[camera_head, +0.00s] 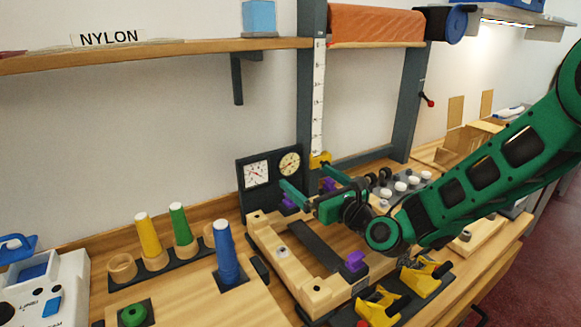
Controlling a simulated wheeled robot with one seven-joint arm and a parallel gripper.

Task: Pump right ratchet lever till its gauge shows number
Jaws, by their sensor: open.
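Two yellow-and-black mechanisms, which look like the ratchets, sit at the front of the bench: a right one (425,276) and a left one (381,307). The right one's lever angle is too small to tell. A dark panel at the back carries a white gauge (257,174) and a cream gauge (290,162); their numbers are too small to read. My gripper (312,186) is open and points left and back, in front of the gauge panel and above the wooden frame. It is apart from the yellow mechanisms. No object shows held.
A wooden frame (283,268) with a purple block (355,262) lies left of the yellow mechanisms. Yellow, green and blue cones (228,260) stand at left. A post with a scale (318,100) rises behind my gripper. White knobs (400,186) stand behind my arm.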

